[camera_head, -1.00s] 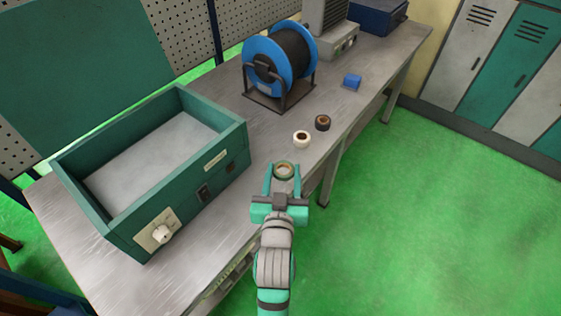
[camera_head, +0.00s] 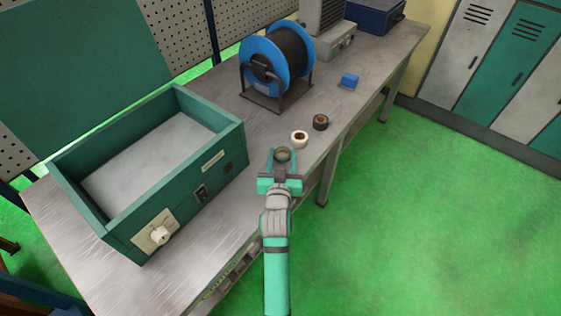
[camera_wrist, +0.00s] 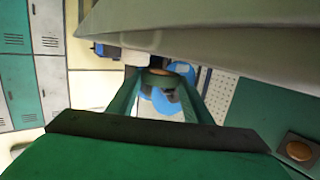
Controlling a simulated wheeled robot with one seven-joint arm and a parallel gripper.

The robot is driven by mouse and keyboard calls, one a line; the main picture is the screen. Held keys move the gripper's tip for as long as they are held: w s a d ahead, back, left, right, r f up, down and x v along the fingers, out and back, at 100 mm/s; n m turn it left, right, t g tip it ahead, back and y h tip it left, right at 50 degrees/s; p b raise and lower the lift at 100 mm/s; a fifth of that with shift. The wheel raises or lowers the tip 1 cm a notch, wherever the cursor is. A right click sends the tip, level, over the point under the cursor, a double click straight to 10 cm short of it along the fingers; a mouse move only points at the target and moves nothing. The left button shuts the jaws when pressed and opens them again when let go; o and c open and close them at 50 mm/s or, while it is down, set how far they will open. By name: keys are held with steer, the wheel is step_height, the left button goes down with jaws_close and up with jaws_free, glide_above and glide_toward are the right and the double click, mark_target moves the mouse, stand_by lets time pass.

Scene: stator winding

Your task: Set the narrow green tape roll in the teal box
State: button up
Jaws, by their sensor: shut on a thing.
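The narrow green tape roll (camera_head: 283,154) is between the fingertips of my gripper (camera_head: 283,158), which is shut on it. They are at the table's near right edge, to the right of the teal box; the height above the tabletop is hard to tell. The teal box (camera_head: 196,189) is an open-topped box on the left of the table, with a bare grey floor and a white knob plate on its front. In the wrist view, both fingers (camera_wrist: 158,92) reach forward, with a dark, brown-centred round thing at their tips, only partly visible.
A white tape roll (camera_head: 300,139) and a dark tape roll (camera_head: 320,122) lie just beyond my gripper. The grey table (camera_head: 262,128) is clear between box and rolls.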

mark_target(282, 166)
steer(key=shift+f, duration=1.35)
steer(key=shift+f, duration=0.2)
steer(key=o, duration=1)
